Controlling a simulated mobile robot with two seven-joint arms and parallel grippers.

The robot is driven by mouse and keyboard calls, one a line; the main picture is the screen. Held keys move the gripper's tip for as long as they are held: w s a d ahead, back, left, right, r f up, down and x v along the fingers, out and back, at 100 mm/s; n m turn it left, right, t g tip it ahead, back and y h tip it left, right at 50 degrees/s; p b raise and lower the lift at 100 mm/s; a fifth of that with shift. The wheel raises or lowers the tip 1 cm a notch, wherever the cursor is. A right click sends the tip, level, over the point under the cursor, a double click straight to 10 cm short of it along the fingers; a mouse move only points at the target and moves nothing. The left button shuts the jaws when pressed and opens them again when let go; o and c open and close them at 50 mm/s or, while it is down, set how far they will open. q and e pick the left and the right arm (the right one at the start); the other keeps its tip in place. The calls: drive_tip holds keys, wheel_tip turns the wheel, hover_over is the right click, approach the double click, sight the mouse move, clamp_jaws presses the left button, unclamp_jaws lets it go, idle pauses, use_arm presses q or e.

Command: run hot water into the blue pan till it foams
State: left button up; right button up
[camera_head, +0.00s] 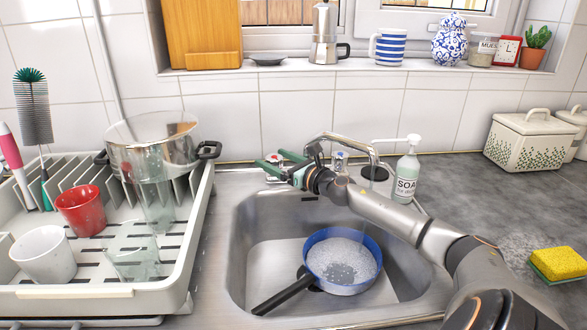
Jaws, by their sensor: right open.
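The blue pan (374,252) sits in the steel sink basin (262,230), its black handle pointing to the lower left. White, speckled foam covers much of its inside, with a greyer patch near the middle. My right gripper (268,160) is open at the back of the sink. Its green fingers lie either side of the red-topped hot tap knob (273,158); I cannot tell whether they touch it. My left gripper is out of view.
A dish rack (100,292) at left holds a glass pot (155,128), a red cup (81,209) and a white cup (43,254). A soap bottle (406,175) stands behind my right arm. A yellow sponge (558,263) lies on the right counter.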

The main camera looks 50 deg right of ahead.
drive_tip(key=shift+s+f+b, duration=0.15)
drive_tip(key=shift+s+b, duration=0.15)
drive_tip(key=shift+s, duration=3.45)
drive_tip(key=p, duration=0.1)
approach(281, 163)
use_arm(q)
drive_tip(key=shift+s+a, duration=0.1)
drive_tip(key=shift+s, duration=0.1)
use_arm(e)
drive_tip(key=shift+s, duration=0.1)
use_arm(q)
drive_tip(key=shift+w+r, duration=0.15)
